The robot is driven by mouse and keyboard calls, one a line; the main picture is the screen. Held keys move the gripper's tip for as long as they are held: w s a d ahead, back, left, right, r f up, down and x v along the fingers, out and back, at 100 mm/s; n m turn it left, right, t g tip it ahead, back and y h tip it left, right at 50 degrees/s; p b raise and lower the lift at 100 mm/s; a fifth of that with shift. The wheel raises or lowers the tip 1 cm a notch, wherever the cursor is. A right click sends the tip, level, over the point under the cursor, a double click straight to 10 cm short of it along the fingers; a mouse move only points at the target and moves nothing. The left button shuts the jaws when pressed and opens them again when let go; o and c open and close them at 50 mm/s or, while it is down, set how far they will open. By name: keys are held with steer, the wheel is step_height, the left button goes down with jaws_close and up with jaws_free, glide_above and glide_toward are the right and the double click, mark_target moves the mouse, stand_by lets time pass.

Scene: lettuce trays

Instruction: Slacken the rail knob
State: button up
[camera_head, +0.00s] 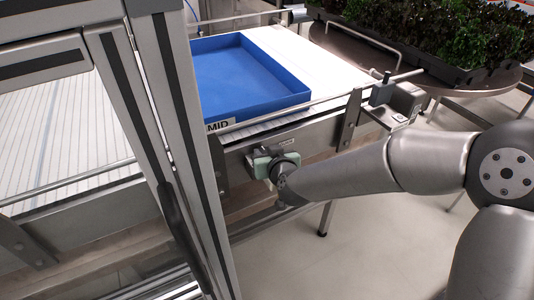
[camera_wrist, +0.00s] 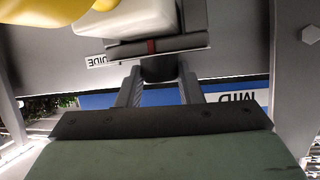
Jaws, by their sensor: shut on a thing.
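The rail knob (camera_wrist: 158,69) is a dark, rounded piece in the wrist view, beside a grey bracket with a red mark (camera_wrist: 151,46). My gripper (camera_wrist: 159,84) has its two grey fingers on either side of the knob and is shut on it. In the head view my gripper (camera_head: 263,164) is at the conveyor's near side, below a small label. There the knob is hidden by my gripper and wrist. A label reading "GUIDE" (camera_wrist: 103,60) shows upside down in the wrist view.
A metal frame post (camera_head: 190,130) stands left of my gripper. A round table (camera_head: 345,42) with dark lettuce trays (camera_head: 460,76) is at the back right. Open floor lies below.

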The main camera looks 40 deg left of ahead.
steer(key=shift+s+a+f+m+t, duration=0.1)
steer(key=shift+s+a+m+t, duration=0.05)
steer(key=shift+m+t, duration=0.15)
steer(key=shift+m+t+h+b, duration=0.3)
steer(key=shift+m+h+b, duration=0.1)
steer(key=shift+h, duration=0.1)
steer(key=o, duration=1)
steer(key=shift+c, duration=0.2)
steer(key=v, duration=1.7)
steer(key=shift+r, duration=0.2)
steer(key=shift+s, duration=0.1)
